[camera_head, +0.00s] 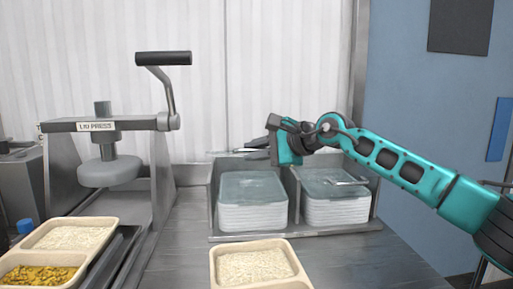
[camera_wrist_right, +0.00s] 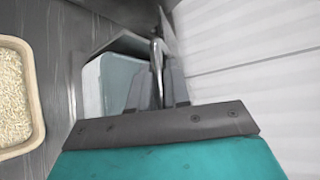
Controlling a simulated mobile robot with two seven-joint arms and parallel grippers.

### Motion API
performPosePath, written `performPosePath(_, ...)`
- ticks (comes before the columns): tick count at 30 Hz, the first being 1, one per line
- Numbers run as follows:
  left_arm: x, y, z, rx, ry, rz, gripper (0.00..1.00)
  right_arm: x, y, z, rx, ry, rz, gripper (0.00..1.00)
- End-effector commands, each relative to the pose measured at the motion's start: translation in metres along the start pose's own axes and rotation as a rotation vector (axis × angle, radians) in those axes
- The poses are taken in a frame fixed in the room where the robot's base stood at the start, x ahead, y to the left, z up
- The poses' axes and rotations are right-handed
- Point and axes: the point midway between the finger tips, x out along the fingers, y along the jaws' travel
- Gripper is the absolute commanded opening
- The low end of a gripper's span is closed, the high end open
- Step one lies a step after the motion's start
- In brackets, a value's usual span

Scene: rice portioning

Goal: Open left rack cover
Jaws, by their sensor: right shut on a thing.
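The metal rack (camera_head: 295,234) stands at the back of the counter with two bays, each holding a stack of pale containers. My right gripper (camera_head: 266,150) is above the left bay, near the divider. It is shut on the left cover's handle, a thin metal bar that shows between the fingers in the right wrist view (camera_wrist_right: 157,62). The left cover (camera_head: 228,153) appears as a thin, nearly edge-on strip above the left stack (camera_head: 252,215); its exact tilt is hard to tell. The right cover (camera_head: 318,183) lies over the right stack (camera_head: 337,212), with its handle (camera_head: 346,180) on top. My left gripper is not in view.
A lid press (camera_head: 108,172) with a black-handled crank stands at the left. A rice tray (camera_head: 285,280) lies in front of the rack. A two-part tray (camera_head: 112,222) with rice and yellow food is at the lower left. A white corrugated wall is close behind the rack.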

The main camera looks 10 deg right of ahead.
Motion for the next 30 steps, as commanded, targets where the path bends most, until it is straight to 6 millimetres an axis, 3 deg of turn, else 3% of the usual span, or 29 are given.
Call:
performPosePath(1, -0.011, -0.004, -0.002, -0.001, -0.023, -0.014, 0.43, -0.005, -0.021, 0.005, 0.023, 0.0, 0.018, 0.0)
performPosePath(3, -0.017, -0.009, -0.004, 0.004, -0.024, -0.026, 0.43, -0.006, -0.032, 0.006, 0.052, 0.0, 0.046, 0.0)
performPosePath(8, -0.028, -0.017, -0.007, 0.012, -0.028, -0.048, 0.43, -0.006, -0.053, 0.006, 0.051, 0.0, 0.047, 0.0)
performPosePath(15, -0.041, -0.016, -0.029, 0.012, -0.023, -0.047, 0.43, -0.005, -0.079, 0.005, 0.05, 0.0, 0.045, 0.0)
performPosePath(30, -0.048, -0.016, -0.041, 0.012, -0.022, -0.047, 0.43, -0.003, -0.093, 0.002, 0.047, 0.001, 0.045, 0.0)
